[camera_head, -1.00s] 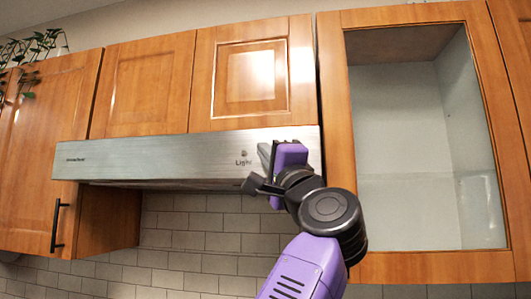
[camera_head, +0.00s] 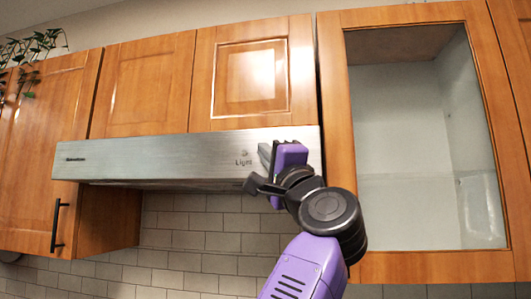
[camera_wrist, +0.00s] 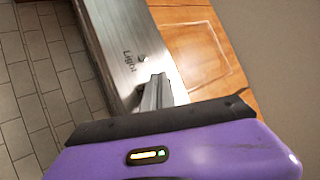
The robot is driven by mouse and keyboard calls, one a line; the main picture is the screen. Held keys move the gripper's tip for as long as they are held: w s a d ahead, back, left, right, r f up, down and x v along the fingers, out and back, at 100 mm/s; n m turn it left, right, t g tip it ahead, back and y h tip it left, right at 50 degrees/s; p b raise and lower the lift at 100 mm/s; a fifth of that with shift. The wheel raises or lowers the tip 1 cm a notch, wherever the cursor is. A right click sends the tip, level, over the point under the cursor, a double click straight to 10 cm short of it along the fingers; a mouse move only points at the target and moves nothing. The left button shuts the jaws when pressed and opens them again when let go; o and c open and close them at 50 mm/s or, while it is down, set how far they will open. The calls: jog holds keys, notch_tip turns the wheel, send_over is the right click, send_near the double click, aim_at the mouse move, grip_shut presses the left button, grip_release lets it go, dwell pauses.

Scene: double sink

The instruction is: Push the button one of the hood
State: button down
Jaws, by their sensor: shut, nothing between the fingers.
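The hood (camera_head: 150,155) is a brushed-metal range hood under the wooden cabinets; it also shows in the wrist view (camera_wrist: 112,40). A small round button (camera_head: 244,153) above the word "Light" sits on its front face, and it shows in the wrist view (camera_wrist: 142,58). My gripper (camera_head: 264,152) is at the right part of the hood front, to the right of the Light button. In the wrist view its shut, empty fingers (camera_wrist: 157,88) lie close to the hood face, just below the label. I cannot tell whether the fingertips touch the metal. Any other buttons behind my gripper are hidden.
Closed wooden cabinets (camera_head: 145,85) are above the hood. An open-fronted cabinet (camera_head: 332,130) stands to the right, close to my arm. A tiled wall (camera_head: 200,235) is below the hood. A plant (camera_head: 30,55) hangs at the upper left.

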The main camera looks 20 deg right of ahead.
jog(key=shift+s+a, duration=0.25)
jog(key=shift+s, duration=0.25)
jog(key=s+a+b, duration=0.1)
jog(key=s+a, duration=0.2)
jog(key=s, duration=0.2)
dwell(0.4)
dwell(0.4)
